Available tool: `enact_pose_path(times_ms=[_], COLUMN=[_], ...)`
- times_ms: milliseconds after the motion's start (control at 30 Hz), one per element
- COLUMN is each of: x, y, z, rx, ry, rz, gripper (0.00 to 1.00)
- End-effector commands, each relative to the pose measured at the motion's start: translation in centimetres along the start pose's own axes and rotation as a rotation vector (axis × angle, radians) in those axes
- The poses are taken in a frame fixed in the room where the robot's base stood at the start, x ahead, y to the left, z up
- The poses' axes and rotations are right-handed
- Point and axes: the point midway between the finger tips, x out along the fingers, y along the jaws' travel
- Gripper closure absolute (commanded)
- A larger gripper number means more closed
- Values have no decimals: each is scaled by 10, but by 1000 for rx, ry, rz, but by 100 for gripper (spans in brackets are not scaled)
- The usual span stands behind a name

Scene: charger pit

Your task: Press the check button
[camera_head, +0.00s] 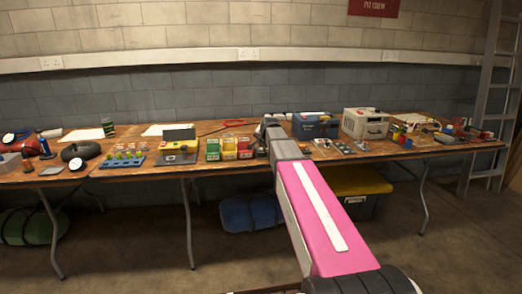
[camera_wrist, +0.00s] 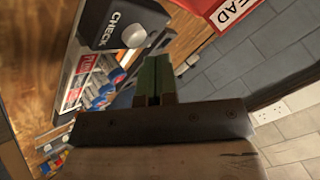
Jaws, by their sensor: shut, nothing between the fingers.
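The check button is a pale grey round knob (camera_wrist: 134,35) on a dark block (camera_wrist: 112,22) lettered "CHECK", at the upper left in the wrist view. My gripper (camera_wrist: 156,62) shows in the same view with its green-tipped fingers together and nothing between them. The fingertips appear just below and right of the button in the picture; a gap shows between them, but its depth is unclear. In the head view my pink arm reaches to the table, and its links hide the fingertips. I cannot pick out the button there.
Small blue, red and white cylinders (camera_wrist: 100,95) lie beside the dark block. A red box (camera_wrist: 222,10) with a white label is near the upper right. In the head view, colored bins (camera_head: 229,148), a blue case (camera_head: 315,125) and a white case (camera_head: 366,123) crowd the wooden table (camera_head: 80,173).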

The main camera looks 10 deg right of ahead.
Motion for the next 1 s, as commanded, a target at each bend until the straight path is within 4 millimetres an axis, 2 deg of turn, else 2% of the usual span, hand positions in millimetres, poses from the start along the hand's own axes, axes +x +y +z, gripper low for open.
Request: enact_pose_path(times_ms=[1000], x=[6], y=[4], z=[4], rx=[0], ry=[0], rz=[0], gripper=[100])
